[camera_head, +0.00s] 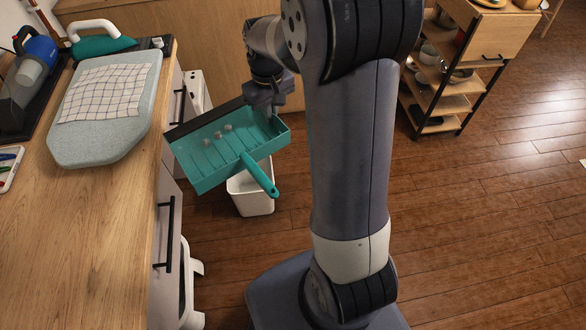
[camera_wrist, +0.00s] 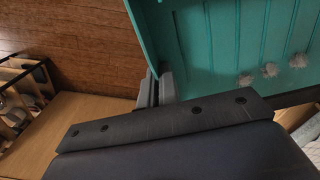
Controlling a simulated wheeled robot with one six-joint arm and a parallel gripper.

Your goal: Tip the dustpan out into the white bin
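The teal dustpan (camera_head: 208,164) is held in the air beside the counter, its green handle (camera_head: 261,176) pointing toward the lower right. Three small grey dust clumps (camera_head: 217,135) lie in the pan; they also show in the wrist view (camera_wrist: 270,70). My gripper (camera_head: 270,108) is shut on the pan's side wall at its right end. In the wrist view the fingers (camera_wrist: 156,90) meet the teal wall (camera_wrist: 141,35). The white bin (camera_head: 252,202) stands on the floor below, partly hidden by the pan and handle.
A wooden counter (camera_head: 105,215) on the left carries an ironing board (camera_head: 95,140) with a checked cloth (camera_head: 108,92), an iron (camera_head: 100,40) and a handheld vacuum (camera_head: 30,78). A wooden shelf cart (camera_head: 445,100) stands back right. The floor (camera_head: 480,200) at right is clear.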

